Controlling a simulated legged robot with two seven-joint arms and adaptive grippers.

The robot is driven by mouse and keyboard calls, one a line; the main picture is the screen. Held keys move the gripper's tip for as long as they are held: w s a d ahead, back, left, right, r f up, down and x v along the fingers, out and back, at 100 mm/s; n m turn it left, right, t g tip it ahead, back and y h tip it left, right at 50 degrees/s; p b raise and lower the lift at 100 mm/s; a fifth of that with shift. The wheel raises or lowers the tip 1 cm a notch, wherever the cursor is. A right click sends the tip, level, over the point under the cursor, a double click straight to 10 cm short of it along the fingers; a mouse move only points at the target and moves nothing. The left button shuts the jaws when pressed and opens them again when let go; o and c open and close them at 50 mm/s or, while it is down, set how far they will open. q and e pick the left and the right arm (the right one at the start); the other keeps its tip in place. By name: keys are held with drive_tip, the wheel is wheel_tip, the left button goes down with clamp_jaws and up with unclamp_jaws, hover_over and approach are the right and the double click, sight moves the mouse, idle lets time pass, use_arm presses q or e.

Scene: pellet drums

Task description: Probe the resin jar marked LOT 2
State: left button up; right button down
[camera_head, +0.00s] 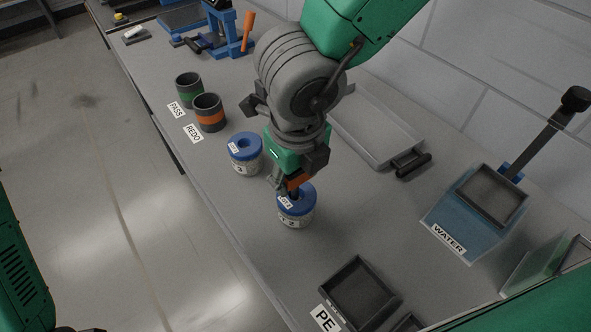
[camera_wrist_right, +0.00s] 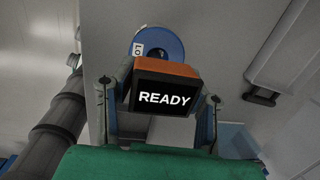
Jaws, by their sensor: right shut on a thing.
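The resin jar marked 2 (camera_head: 297,218), pale with a blue lid, stands upright on the bench below my right gripper. Its blue lid with a label starting "LO" also shows in the wrist view (camera_wrist_right: 160,42), partly covered. My right gripper (camera_head: 287,182) is shut on an orange probe (camera_head: 298,180), whose dark screen reads READY in the wrist view (camera_wrist_right: 165,97). The probe is over the jar's lid; I cannot tell whether its lower end touches or enters it. My left arm shows at the left edge, its gripper out of view.
A second blue-lidded jar (camera_head: 244,165), marked 3, stands close behind. Cups marked PASS (camera_head: 189,92) and REDO (camera_head: 209,122) stand farther back. A WATER tank (camera_head: 447,222) is at right, a dark tray (camera_head: 335,285) in front, and a flat grey tray (camera_head: 365,125) by the wall.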

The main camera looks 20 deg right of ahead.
sight(296, 199)
drive_tip(key=shift+f+b, duration=1)
drive_tip(key=shift+f, duration=0.75)
drive_tip(key=c, duration=0.8)
unclamp_jaws()
drive_tip(key=shift+c, duration=0.2)
drive_tip(key=shift+r, duration=0.35)
drive_tip(key=r, duration=0.3)
drive_tip(key=s+r, duration=0.1)
drive_tip(key=r, duration=0.7)
drive_tip(key=shift+s+a, duration=0.25)
